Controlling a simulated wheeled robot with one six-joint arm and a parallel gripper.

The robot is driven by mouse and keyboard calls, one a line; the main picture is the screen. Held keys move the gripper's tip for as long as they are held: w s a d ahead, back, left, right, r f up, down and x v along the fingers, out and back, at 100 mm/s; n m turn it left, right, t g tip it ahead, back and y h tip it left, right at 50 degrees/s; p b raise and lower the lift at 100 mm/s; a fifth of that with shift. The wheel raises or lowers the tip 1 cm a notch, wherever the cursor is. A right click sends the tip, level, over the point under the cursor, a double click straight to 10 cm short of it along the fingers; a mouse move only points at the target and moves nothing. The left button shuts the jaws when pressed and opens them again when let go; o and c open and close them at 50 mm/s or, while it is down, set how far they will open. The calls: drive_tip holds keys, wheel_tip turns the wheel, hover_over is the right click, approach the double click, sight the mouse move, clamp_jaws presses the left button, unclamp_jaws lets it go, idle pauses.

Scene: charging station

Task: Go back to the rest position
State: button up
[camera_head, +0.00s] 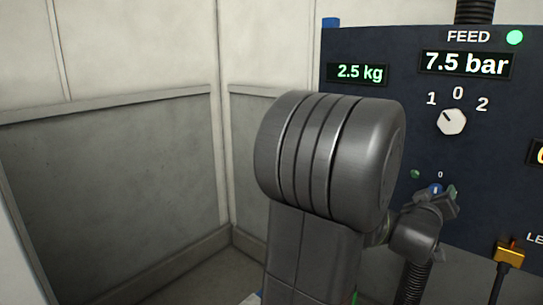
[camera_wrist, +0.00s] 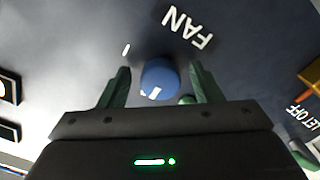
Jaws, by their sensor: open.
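My gripper (camera_head: 438,196) is at the dark blue panel (camera_head: 385,125) in the head view, partly hidden by my own arm. The wrist view shows its two green fingers (camera_wrist: 158,72) open, one on each side of a round blue knob (camera_wrist: 158,78) with a white mark. Gaps show between the fingers and the knob. The knob also shows small in the head view (camera_head: 436,188), below a small "0". The word FAN (camera_wrist: 186,27) is printed near it.
The panel bears a FEED dial (camera_head: 452,121), a 7.5 bar display (camera_head: 467,64), a 2.5 kg display (camera_head: 359,73) and a green lamp (camera_head: 515,37). A yellow connector (camera_head: 509,254) with a dark cable sits at lower right. Grey walls (camera_head: 120,165) stand left; the space before them looks clear.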

drive_tip(key=shift+m+p, duration=0.65)
drive_tip(key=shift+m, duration=0.35)
